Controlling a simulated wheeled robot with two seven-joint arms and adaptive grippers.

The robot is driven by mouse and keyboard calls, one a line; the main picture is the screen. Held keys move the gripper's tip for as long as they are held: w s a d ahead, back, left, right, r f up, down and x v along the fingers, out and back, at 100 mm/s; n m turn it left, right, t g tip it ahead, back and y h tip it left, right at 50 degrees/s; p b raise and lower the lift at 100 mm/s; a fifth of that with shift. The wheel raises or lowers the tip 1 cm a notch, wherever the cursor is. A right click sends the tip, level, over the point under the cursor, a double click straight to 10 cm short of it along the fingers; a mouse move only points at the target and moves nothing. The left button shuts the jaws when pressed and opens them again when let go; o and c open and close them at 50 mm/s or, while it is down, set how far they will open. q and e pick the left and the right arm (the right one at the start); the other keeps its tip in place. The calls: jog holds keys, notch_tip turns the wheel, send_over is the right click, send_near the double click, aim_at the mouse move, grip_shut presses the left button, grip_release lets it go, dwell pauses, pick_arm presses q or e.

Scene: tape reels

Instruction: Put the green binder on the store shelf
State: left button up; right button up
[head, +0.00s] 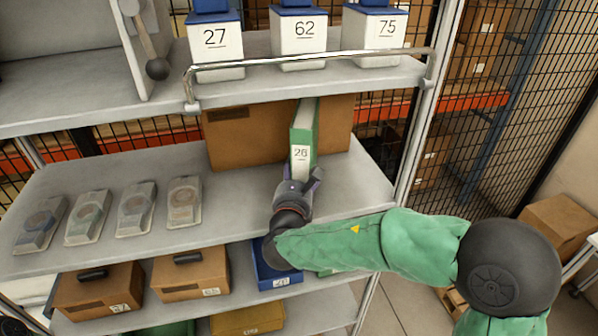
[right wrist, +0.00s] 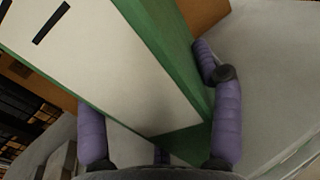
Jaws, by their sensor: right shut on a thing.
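The green binder (head: 304,135), with a white label reading 26, stands nearly upright over the middle shelf (head: 240,206), in front of a brown cardboard box (head: 237,138). My right gripper (head: 300,182) is shut on the binder's lower part. In the right wrist view the binder (right wrist: 125,75) fills the middle, with purple fingers (right wrist: 160,128) on both sides of it. I cannot tell whether its bottom edge touches the shelf, as the gripper hides it. My left gripper is not in view.
Several tape cases (head: 137,209) lie on the middle shelf at left. Numbered bins (head: 300,38) stand above behind a metal rail (head: 310,60). A shelf post (head: 428,110) rises on the right. The shelf right of the binder is clear.

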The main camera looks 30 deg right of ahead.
jog(key=shift+f, duration=0.15)
jog(key=o, duration=1.6)
jog(key=shift+r, duration=0.2)
jog(key=v, duration=1.2)
